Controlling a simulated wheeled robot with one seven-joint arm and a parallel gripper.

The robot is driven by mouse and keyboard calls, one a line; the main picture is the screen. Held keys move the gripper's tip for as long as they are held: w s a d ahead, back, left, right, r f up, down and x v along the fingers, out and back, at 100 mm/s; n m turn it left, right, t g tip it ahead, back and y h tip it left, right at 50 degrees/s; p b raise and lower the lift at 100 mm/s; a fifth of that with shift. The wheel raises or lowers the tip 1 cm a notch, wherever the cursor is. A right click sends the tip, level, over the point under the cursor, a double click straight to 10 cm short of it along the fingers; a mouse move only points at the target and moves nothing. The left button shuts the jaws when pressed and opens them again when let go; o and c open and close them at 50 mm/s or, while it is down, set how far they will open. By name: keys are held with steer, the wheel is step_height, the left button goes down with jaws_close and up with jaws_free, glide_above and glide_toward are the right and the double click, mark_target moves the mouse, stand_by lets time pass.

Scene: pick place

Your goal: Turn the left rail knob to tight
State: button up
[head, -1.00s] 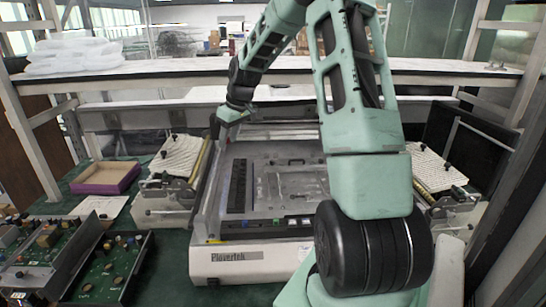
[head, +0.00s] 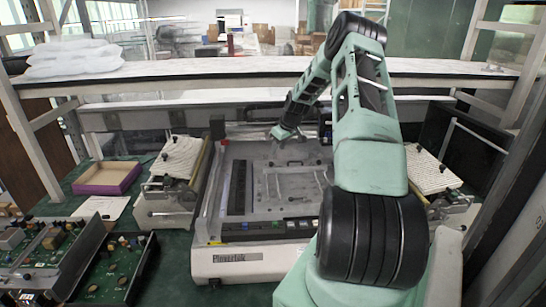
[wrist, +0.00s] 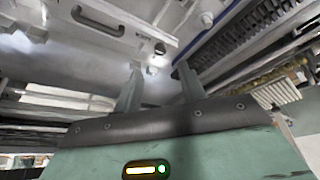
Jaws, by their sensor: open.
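The pale bench machine (head: 240,257) stands in the middle of the green table, with a metal bed and side rails. A small dark round knob (wrist: 160,48) shows on a pale metal plate in the wrist view, just ahead of my fingertips. I cannot tell for sure that it is the left rail knob, or which way it is set. My gripper (head: 284,133) hangs over the back of the machine bed, near its middle. In the wrist view my gripper (wrist: 158,76) has its two fingers apart with nothing between them.
A black handle (wrist: 97,20) is beside the knob, and a dark ribbed strip (wrist: 250,32) lies to the right. Feeder units (head: 172,185) flank the machine. A purple-edged tray (head: 106,179) and circuit boards (head: 95,270) are at left. A shelf (head: 200,68) spans the back.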

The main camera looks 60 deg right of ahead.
mark_target(271, 163)
steer(key=p+x, duration=0.2)
steer(key=x, duration=0.5)
steer(key=shift+w+f, duration=0.15)
steer(key=shift+f, duration=0.1)
jaws_close()
